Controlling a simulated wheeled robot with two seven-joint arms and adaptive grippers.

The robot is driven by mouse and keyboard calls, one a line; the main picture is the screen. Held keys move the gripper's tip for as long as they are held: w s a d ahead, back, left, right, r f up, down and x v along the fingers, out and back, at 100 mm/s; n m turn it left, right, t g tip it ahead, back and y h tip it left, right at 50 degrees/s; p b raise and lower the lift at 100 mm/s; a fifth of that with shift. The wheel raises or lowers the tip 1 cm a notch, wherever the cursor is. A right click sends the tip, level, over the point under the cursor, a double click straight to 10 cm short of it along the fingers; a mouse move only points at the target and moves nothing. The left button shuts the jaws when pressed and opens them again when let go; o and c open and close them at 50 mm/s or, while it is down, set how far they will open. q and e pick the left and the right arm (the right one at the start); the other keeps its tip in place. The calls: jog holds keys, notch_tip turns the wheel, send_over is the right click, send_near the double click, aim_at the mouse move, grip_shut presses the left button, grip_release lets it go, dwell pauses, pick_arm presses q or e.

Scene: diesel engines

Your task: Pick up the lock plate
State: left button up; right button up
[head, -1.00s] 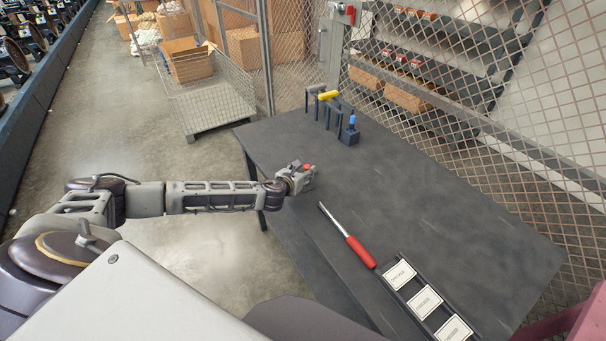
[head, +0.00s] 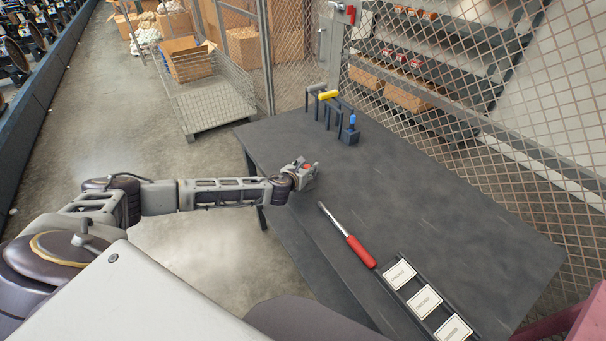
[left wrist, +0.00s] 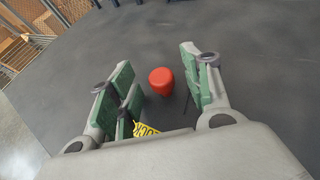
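A yellow plate with black lettering (left wrist: 146,130), reading something like "LOCK", shows in the left wrist view, partly hidden by my gripper body and left finger. A red round knob-like piece (left wrist: 161,81) stands on the dark table between the fingers. It also shows as a small red spot in the head view (head: 308,167). My left gripper (left wrist: 159,68) is open, its green-padded fingers on either side of the red piece, with visible gaps. In the head view the left gripper (head: 302,174) is low at the table's left edge and hides the plate. My right gripper is not in view.
On the dark table (head: 430,195) lie a red-handled bar (head: 347,237) and a rack with white cards (head: 424,301). A stand with a yellow-handled tool (head: 328,95) and a blue-topped block (head: 350,131) are at the back. Wire mesh fencing lies beyond.

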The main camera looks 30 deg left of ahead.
aim_at(306, 168)
pick_arm(q)
jog(key=c, duration=0.9)
grip_shut()
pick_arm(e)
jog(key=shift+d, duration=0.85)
pick_arm(q)
jog(key=shift+r, duration=0.1)
jog(key=shift+r, duration=0.8)
notch_tip(306, 168, up, 8)
jog(key=shift+f+p, duration=0.15)
jog(key=shift+p, duration=0.4)
jog(key=shift+r, duration=0.35)
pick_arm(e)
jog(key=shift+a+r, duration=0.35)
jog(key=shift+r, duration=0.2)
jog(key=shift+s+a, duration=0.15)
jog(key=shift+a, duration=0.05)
